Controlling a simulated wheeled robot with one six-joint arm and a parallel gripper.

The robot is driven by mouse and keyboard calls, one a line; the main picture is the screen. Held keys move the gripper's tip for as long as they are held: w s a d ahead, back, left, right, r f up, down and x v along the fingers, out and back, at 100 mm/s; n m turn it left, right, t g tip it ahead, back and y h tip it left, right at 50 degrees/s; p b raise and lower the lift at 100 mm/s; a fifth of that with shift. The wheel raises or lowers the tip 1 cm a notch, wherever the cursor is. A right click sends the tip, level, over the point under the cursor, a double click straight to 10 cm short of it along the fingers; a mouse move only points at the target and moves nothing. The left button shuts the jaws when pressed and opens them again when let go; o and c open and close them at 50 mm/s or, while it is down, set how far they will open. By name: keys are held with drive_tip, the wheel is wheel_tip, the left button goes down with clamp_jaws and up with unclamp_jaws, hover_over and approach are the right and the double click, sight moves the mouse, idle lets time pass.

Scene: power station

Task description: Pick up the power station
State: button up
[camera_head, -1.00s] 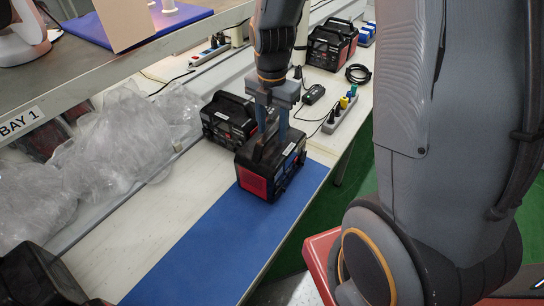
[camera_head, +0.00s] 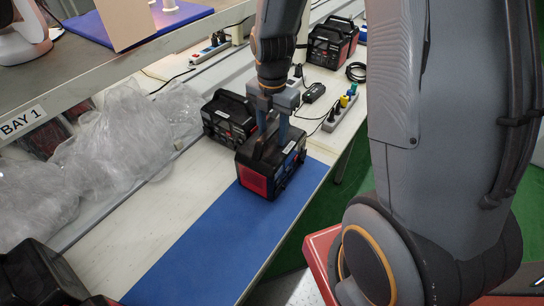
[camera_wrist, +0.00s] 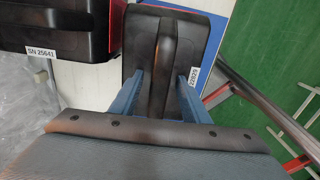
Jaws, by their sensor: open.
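The power station (camera_head: 254,178) is a black box with red end panels and a top handle. It stands at the far end of the blue mat. My gripper (camera_head: 275,133) is directly above it, fingers pointing down. In the wrist view, the blue fingers of my gripper (camera_wrist: 159,95) are open, one on each side of the dark handle (camera_wrist: 166,62) of this power station. I cannot tell whether they touch the handle.
A second black power station (camera_head: 228,118) stands close behind to the left; its label (camera_wrist: 42,52) reads SN 25641. A power strip (camera_head: 341,112) with coloured plugs lies to the right. Clear plastic wrap (camera_head: 125,150) fills the left side. The blue mat (camera_head: 215,240) is bare in front.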

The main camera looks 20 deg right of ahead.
drive_tip(key=shift+c, duration=0.3)
clamp_jaws()
idle(1.1)
